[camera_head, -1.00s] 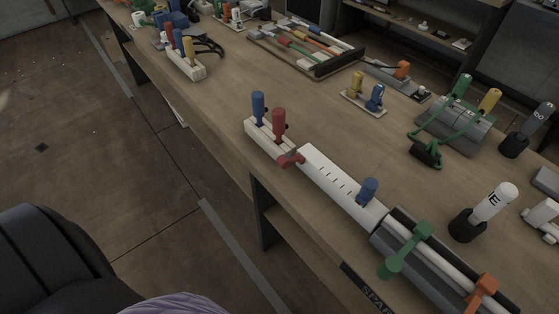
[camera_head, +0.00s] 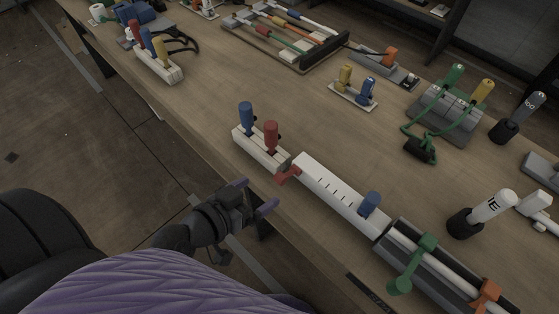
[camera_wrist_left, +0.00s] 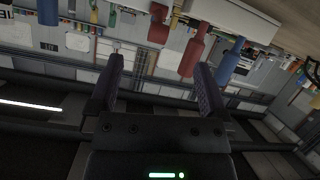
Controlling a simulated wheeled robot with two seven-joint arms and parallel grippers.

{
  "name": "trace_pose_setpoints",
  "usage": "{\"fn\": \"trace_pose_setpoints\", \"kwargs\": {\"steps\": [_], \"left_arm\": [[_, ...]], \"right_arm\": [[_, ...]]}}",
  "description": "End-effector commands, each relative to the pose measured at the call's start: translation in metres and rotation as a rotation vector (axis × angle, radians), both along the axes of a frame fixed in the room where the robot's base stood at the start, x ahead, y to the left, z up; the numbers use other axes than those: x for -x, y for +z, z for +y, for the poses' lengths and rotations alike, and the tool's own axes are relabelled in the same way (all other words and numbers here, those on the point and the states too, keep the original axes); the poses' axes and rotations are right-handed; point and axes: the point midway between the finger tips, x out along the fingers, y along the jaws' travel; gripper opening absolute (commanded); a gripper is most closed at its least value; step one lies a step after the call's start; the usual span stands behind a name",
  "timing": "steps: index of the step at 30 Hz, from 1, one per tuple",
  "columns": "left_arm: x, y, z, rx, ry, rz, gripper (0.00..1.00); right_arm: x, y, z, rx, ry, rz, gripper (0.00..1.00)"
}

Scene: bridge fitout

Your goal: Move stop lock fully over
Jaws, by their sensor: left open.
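A white slotted block (camera_head: 327,188) lies along the bench's front edge. A red lever-like piece (camera_head: 288,174) sits at its left end and a blue knob (camera_head: 370,203) stands near its right end. I cannot tell for sure which of these is the stop lock. My left gripper (camera_head: 255,196) is open and empty, in front of the bench edge, apart from the red piece. In the left wrist view, red (camera_wrist_left: 195,50) and blue (camera_wrist_left: 230,62) handles show beyond the open fingers (camera_wrist_left: 160,68). My right gripper is not in view.
Left of the slotted block, a white base (camera_head: 258,150) carries blue and red handles. To the right is a grey cradle with a green lever (camera_head: 415,264) and an orange clamp (camera_head: 486,293). The middle of the bench is mostly clear.

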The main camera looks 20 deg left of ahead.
Motion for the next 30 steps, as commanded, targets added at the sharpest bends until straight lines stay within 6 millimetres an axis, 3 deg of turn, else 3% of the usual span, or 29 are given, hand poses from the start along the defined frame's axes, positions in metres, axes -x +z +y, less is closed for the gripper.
{"fn": "trace_pose_setpoints", "kwargs": {"steps": [6,12,23,26,30], "left_arm": [[-0.046,-0.022,-0.016,0.007,0.004,-0.002,0.98],[-0.072,-0.033,-0.025,0.004,0.003,0.002,0.98],[-0.080,-0.036,-0.028,0.002,0.001,0.003,0.98],[-0.079,-0.036,-0.027,0.002,0.001,0.003,0.81],[-0.079,-0.036,-0.027,0.002,0.001,0.003,0.52]], "right_arm": [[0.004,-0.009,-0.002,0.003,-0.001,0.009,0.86],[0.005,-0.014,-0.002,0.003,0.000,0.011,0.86],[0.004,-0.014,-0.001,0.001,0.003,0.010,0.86],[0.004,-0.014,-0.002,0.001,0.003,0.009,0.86],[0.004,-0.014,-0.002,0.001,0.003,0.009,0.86]]}}
